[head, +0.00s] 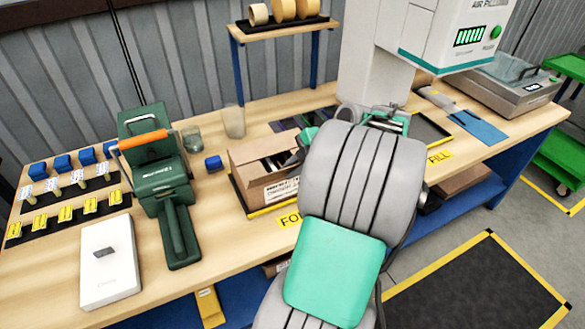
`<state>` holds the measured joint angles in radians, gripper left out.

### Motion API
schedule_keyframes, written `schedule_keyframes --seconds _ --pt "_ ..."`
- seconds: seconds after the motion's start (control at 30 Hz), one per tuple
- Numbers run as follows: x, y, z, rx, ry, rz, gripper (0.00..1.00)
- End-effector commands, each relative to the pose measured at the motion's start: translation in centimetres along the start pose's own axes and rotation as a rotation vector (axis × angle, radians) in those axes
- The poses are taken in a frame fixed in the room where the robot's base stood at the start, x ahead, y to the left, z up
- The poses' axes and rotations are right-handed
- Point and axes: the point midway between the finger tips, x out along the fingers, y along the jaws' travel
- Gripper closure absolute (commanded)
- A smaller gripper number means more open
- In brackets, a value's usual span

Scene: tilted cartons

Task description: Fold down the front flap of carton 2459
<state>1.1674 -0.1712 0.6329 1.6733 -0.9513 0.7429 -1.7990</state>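An open brown cardboard carton (247,186) stands on the workbench, just left of my arm, with a printed label on its front side. The label is too small to read for the number. Dark contents show inside. The right part of the carton is hidden behind my arm, and I cannot clearly make out how its front flap stands. A small part of my gripper (292,157) shows at the carton's right side. The rest is hidden by my arm, so its fingers and any contact with the carton cannot be made out.
A white box (109,262) lies at the front left. A tall white machine (425,40) stands behind my arm.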

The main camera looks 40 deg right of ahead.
Motion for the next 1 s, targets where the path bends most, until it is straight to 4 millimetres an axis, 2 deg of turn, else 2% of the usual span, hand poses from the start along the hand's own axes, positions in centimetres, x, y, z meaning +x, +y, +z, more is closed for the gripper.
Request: schedule_keyframes --seconds 0.03,0.17,1.0 --pt "0.0 0.01 -0.02 0.0 0.0 0.0 0.89" --pt "0.0 0.01 -0.02 0.0 0.0 0.0 1.0" --pt "-0.01 -0.01 -0.03 0.0 0.001 -0.001 1.0"
